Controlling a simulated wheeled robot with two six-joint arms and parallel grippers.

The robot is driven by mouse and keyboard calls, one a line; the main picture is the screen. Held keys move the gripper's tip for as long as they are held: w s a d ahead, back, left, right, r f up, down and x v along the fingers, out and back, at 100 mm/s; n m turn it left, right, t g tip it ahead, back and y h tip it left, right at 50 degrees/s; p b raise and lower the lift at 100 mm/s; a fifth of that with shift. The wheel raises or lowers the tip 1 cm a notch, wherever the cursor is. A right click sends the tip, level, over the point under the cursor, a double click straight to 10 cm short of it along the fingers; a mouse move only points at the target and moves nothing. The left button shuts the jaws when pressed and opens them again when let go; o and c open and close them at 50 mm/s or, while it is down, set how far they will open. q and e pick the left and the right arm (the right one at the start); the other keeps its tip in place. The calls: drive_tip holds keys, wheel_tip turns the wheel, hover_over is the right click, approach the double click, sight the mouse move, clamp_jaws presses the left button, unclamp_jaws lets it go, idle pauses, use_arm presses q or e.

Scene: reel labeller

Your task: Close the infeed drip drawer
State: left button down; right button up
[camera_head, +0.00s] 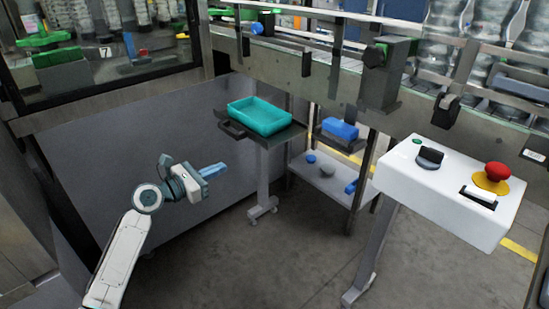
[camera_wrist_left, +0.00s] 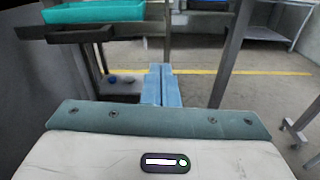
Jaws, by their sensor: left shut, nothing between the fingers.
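A dark drawer-like piece (camera_head: 232,130) sticks out at the left end of a dark stand top (camera_head: 285,137) beneath the conveyor. It seems to be the drip drawer, partly open; how far cannot be told. A teal tray (camera_head: 259,117) rests on the stand top. In the left wrist view the dark piece (camera_wrist_left: 80,35) shows at upper left, under the teal tray (camera_wrist_left: 95,12). My left gripper (camera_head: 218,169) is shut and empty, below and in front of the drawer, apart from it. Its blue fingers (camera_wrist_left: 161,82) are together in the wrist view. My right gripper is not in view.
A blue bin (camera_head: 340,128) sits on a small support right of the stand. A low shelf (camera_head: 325,182) holds small items. A white control box (camera_head: 448,187) with a red button stands at right. A grey panel (camera_head: 150,150) is behind my arm. The floor in front is clear.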

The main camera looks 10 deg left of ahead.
use_arm(q)
drive_tip(key=n, duration=0.1)
approach(266, 146)
drive_tip(key=shift+h, duration=0.3)
drive_tip(key=x, duration=0.5)
drive_tip(key=shift+w+d+f, duration=0.15)
drive_tip(key=shift+w+f, duration=0.05)
drive_tip(key=shift+w, duration=0.05)
drive_tip(key=shift+w+d, duration=0.4)
drive_tip(key=shift+w, duration=0.1)
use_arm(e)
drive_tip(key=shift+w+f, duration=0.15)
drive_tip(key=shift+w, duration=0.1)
